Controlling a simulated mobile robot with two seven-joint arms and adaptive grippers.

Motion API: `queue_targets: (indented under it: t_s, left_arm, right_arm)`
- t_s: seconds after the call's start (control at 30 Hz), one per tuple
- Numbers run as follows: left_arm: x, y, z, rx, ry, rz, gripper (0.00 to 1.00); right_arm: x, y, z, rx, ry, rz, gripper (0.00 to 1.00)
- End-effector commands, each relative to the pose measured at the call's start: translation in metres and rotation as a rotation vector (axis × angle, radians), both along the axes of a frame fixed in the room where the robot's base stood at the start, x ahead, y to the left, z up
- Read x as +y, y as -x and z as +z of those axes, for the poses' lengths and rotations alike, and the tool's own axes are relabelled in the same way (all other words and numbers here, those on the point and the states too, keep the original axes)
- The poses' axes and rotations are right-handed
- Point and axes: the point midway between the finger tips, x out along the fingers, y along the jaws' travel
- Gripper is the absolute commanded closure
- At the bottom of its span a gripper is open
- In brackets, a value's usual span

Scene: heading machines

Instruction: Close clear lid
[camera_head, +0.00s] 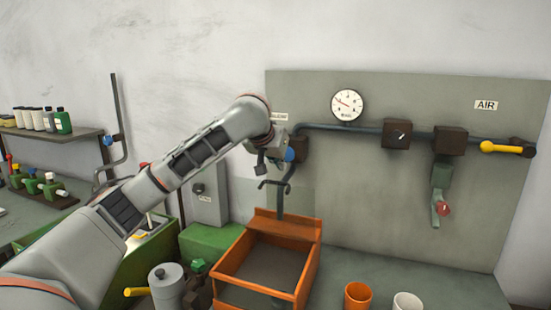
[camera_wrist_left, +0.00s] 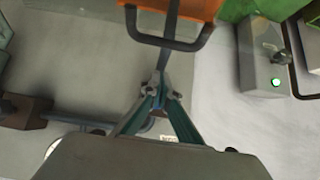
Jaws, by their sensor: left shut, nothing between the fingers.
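The clear lid (camera_head: 301,198) shows as a faint see-through pane standing raised behind the open orange box (camera_head: 312,265). A dark bar handle (camera_head: 274,184) stands in front of the pane, above the box's back wall. In the left wrist view, a dark U-shaped handle (camera_wrist_left: 170,43) shows beside the orange edge (camera_wrist_left: 180,8). My left gripper (camera_wrist_left: 161,84) is shut and empty, close to the handle; I cannot tell whether they touch. In the head view my left gripper (camera_head: 272,165) is partly hidden by its wrist. My right gripper is out of view.
A grey panel carries a gauge (camera_head: 347,105), a dark pipe and a yellow-handled valve (camera_head: 500,147). An orange cup (camera_head: 358,296) and a white cup (camera_head: 407,302) stand at front right. A grey canister (camera_head: 166,285) stands left of the box. Bare bench (camera_head: 450,290) lies to the right.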

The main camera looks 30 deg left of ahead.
Motion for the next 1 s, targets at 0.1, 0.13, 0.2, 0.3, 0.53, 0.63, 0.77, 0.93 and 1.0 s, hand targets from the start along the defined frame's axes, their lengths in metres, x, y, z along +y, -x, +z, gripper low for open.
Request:
queue_targets:
  t_s: [0.1,0.13,0.2,0.3,0.53,0.63,0.77,0.93,1.0]
  left_arm:
    - [-0.003,0.012,-0.007,0.0,-0.002,-0.002,1.0]
    - [-0.003,0.016,-0.009,0.001,-0.003,-0.001,1.0]
    - [-0.004,0.022,-0.011,0.001,-0.003,-0.001,1.0]
    - [-0.006,0.029,-0.015,0.0,-0.002,-0.001,1.0]
    - [-0.008,0.035,-0.018,-0.001,0.0,0.0,1.0]
    - [-0.008,0.035,-0.018,-0.001,0.0,0.0,1.0]
    - [-0.008,0.035,-0.018,-0.001,0.0,0.0,1.0]
    - [-0.007,0.036,-0.018,-0.008,-0.002,-0.001,1.0]
    - [-0.006,0.036,-0.019,-0.016,-0.004,-0.002,1.0]
  right_arm:
    - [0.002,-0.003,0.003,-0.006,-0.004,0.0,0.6]
    - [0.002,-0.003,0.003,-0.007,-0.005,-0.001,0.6]
    - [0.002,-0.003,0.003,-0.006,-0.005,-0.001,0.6]
    - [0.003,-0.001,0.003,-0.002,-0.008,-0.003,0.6]
    - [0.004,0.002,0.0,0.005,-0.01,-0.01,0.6]
    - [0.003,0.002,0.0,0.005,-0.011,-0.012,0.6]
    - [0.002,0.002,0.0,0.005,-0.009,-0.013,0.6]
    - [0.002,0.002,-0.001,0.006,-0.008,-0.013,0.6]
    - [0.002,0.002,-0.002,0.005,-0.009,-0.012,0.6]
